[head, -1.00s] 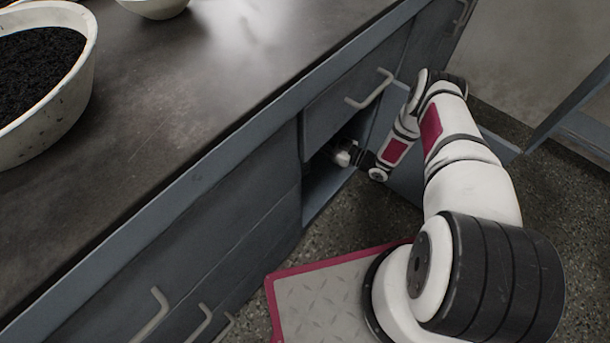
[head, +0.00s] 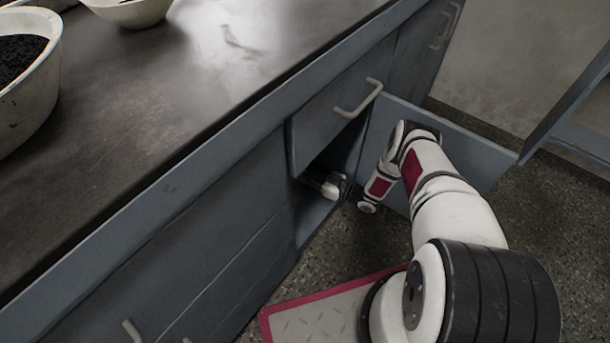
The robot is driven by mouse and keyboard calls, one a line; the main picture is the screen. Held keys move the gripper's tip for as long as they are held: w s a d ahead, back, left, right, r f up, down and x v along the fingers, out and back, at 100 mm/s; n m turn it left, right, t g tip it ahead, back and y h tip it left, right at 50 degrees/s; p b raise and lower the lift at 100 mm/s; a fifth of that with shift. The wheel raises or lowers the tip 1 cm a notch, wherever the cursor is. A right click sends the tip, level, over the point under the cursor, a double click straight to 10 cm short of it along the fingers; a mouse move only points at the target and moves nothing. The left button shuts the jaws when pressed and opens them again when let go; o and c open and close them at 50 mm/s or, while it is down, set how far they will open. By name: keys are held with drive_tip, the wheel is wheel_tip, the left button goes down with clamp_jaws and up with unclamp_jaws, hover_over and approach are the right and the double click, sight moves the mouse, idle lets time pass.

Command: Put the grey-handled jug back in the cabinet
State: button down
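The open cabinet compartment (head: 313,222) is under the bench, below a drawer. Its door (head: 470,150) stands swung out to the right, behind my arm. My arm reaches down and left into the opening. My gripper (head: 322,184) is at the mouth of the compartment, with its end in the shadow inside. I cannot make out its fingers or whether they hold anything. I cannot identify the grey-handled jug; if it is in the compartment, the shadow and cabinet front hide it.
The drawer above the opening has a protruding handle (head: 359,103). A large white bowl of black grains (head: 35,95) and a smaller pale bowl (head: 130,12) stand on the dark benchtop (head: 190,85). Closed fronts lie left of the opening. Speckled floor is free at the right.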

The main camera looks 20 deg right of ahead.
drive_tip(key=shift+s+f, duration=0.15)
drive_tip(key=shift+f, duration=0.45)
drive_tip(key=c, duration=1.7)
unclamp_jaws()
drive_tip(key=shift+r, duration=0.25)
drive_tip(key=shift+s+d+r, duration=0.1)
drive_tip(key=shift+d, duration=0.15)
drive_tip(key=p+v, duration=0.2)
drive_tip(key=v, duration=0.9)
drive_tip(key=shift+s+d+r+p, duration=0.1)
drive_tip(key=shift+s+r+p, duration=0.1)
drive_tip(key=shift+p, duration=0.1)
